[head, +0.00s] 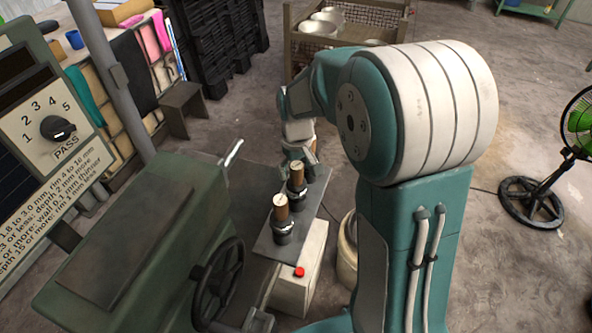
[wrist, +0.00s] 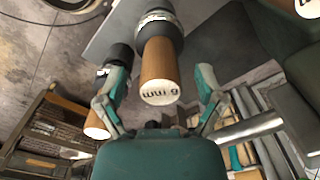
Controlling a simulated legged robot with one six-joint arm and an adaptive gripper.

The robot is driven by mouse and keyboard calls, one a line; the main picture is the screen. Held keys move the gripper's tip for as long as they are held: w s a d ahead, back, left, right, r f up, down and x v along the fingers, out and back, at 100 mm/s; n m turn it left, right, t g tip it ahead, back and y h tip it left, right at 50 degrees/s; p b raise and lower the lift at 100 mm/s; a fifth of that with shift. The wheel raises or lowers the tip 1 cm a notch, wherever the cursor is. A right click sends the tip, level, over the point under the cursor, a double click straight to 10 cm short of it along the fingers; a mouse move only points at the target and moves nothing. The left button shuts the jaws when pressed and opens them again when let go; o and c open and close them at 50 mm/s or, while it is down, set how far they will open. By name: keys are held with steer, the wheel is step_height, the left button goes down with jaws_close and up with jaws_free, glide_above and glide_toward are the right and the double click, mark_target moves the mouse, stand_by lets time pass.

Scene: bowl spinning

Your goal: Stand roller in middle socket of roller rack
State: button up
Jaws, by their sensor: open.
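In the head view two rollers with wooden tops stand upright in dark sockets on the grey roller rack (head: 260,243): a near roller (head: 281,207) and a far roller (head: 297,172). My gripper (head: 300,152) is just beyond the far one. In the wrist view my gripper (wrist: 160,82) is open. A wooden roller (wrist: 160,68) marked "6 mm" on its end shows between the fingers, its other end in a dark collar, with gaps on both sides. Another roller (wrist: 97,124) is partly behind the left finger. I cannot tell which socket is the middle one.
A wooden end (wrist: 306,8) shows at the wrist view's top right corner. A green machine with a handwheel (head: 217,283) stands left of the rack. A red button (head: 299,272) is on the box below it. A crate with bowls (head: 322,28) is behind.

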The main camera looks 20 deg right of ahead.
step_height(320, 180, up, 11)
steer(key=shift+r, duration=0.1)
stand_by(0.7)
steer(key=s+r+m+t, duration=0.2)
steer(key=s+r+t, duration=0.2)
steer(key=s, duration=1.6)
steer(key=shift+s+m+t, duration=0.3)
steer(key=shift+s+t, duration=0.1)
steer(key=shift+t, duration=0.4)
